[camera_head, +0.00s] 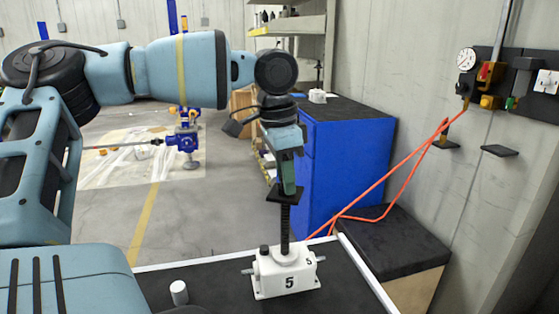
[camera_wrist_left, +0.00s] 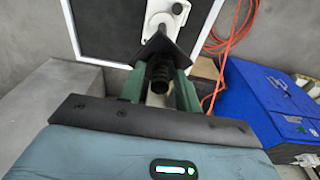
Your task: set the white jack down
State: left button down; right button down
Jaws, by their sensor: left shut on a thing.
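The white jack (camera_head: 287,274), marked 5, is upright at the black worktop (camera_head: 215,288) with the white rim. I cannot tell whether its base touches the surface. Its dark threaded screw rises to a black square top plate (camera_head: 284,195). My left gripper (camera_head: 289,184) is above the body, shut on the jack's upper end at the plate. In the left wrist view, the green fingers of this gripper (camera_wrist_left: 160,82) flank the dark screw, and part of the white jack (camera_wrist_left: 163,14) shows beyond the plate. My right gripper is not in view.
A small white cylinder (camera_head: 179,291) is left of the jack. A blue cabinet (camera_head: 345,160) stands behind the worktop. An orange hose (camera_head: 402,180) hangs from the wall fittings at right. A blue jack (camera_head: 184,143) stands on the far floor. Bare worktop lies beside the jack.

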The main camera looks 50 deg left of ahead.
pick_arm(q)
jog(key=shift+s+d+r, duration=0.15)
jog(key=shift+s+d, duration=0.15)
jog(key=shift+d, duration=0.3)
jog(key=shift+s+d+r, duration=0.1)
jog(key=shift+s+d, duration=0.2)
jog(key=shift+d, duration=0.3)
jog(key=shift+s+d, duration=0.25)
jog(key=shift+d, duration=0.15)
jog(key=shift+f+p, duration=0.3)
jog(key=shift+f, duration=1.55)
jog(key=c, duration=1.4)
grip_release()
jog(key=shift+s+f, duration=0.15)
jog(key=shift+f, duration=0.1)
jog(key=o, duration=0.4)
notch_tip(320, 180, up, 12)
jog(key=s, duration=0.1)
jog(key=shift+s+a, duration=0.15)
jog(key=shift+a, duration=0.2)
